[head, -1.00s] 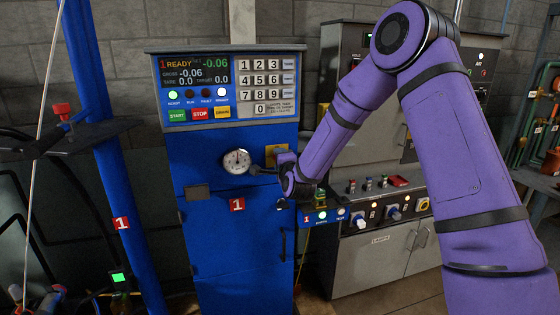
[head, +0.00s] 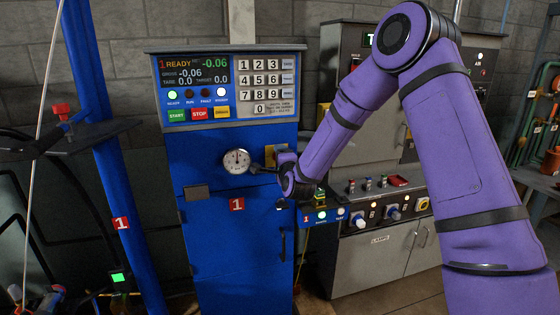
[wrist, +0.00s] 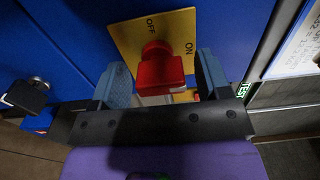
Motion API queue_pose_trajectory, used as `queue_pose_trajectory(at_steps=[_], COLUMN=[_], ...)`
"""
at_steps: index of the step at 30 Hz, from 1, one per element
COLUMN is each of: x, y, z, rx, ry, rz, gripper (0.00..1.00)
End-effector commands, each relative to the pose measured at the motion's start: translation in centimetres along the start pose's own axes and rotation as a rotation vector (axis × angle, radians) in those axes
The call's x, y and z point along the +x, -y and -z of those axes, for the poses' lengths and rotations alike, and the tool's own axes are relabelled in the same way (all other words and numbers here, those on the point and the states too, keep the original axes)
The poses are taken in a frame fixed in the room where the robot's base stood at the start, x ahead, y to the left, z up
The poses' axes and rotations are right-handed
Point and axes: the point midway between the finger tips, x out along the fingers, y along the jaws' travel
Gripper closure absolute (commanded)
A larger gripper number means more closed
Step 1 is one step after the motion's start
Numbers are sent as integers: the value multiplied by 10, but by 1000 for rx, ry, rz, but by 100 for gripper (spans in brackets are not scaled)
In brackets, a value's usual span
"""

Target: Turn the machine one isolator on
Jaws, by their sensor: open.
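The machine one isolator is a red knob (wrist: 162,66) on a yellow plate (wrist: 125,42) marked OFF and ON, fixed to the blue cabinet. In the wrist view the knob lies between the two blue-grey fingers of my gripper (wrist: 166,82), one on each side. The fingers are open, and I cannot tell whether either touches the knob. Which mark the knob points at is not clear. In the head view the yellow plate (head: 270,153) shows beside my gripper (head: 268,169), which hides the knob and most of its own fingertips.
A round gauge (head: 237,161) is on the blue cabinet (head: 215,250), just left of my gripper. Above it is the control panel (head: 230,88), reading READY. A small blue switch box (head: 322,216) sits below right, before a grey cabinet (head: 385,262).

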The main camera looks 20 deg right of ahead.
Motion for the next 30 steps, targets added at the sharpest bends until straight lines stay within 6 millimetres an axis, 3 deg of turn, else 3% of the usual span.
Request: queue_pose_trajectory(at_steps=[8, 21, 30], x=[-15, -91, -108], y=[0, 0, 0], z=[0, 0, 0], rx=[-1, 0, 0], ry=[1, 1, 0], rz=[-1, -1, -1], gripper=[30, 30, 30])
